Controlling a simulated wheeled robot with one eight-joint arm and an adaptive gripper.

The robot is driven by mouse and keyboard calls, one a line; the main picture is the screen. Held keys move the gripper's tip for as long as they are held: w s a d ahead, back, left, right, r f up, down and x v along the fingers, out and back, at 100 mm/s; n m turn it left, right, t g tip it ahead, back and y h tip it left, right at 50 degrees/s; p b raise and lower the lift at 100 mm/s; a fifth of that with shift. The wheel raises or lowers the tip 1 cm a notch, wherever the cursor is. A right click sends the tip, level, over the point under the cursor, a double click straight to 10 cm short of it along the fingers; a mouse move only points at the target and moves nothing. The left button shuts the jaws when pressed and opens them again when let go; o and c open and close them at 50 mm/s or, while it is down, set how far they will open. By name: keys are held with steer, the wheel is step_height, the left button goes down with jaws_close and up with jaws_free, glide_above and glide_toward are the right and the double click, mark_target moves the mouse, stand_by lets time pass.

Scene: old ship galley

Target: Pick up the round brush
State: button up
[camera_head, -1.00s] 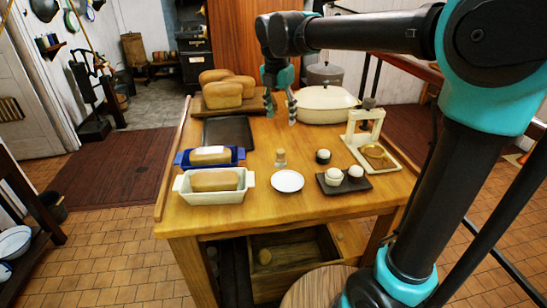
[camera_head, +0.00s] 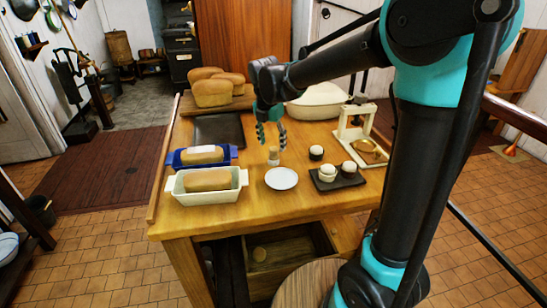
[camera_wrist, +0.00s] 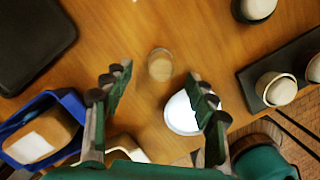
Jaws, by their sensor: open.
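A small round upright piece with a tan wooden look and a paler band (camera_head: 273,156) stands on the wooden table; I take it to be the round brush, though its bristles cannot be made out. In the wrist view its round top (camera_wrist: 160,65) shows blurred, just beyond and between the fingertips. My gripper (camera_head: 270,134) points down above and slightly behind it, fingers apart. In the wrist view my gripper (camera_wrist: 158,84) is open with nothing between the fingers.
A white saucer (camera_head: 282,178) is close in front of the brush. A dark tray (camera_head: 337,181) with pale round pots is to the right, near a cream stand (camera_head: 352,125). A blue loaf tin (camera_head: 228,154) and a white one (camera_head: 238,180) are left. A dark flat tray (camera_head: 219,130) lies behind.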

mark_target(273, 148)
steer(key=f, duration=0.5)
steer(key=shift+w+d, duration=0.25)
steer(key=shift+w, duration=0.05)
steer(key=c, duration=1.3)
steer(key=shift+r, duration=0.1)
step_height(273, 148, up, 20)
steer(key=shift+f, duration=0.1)
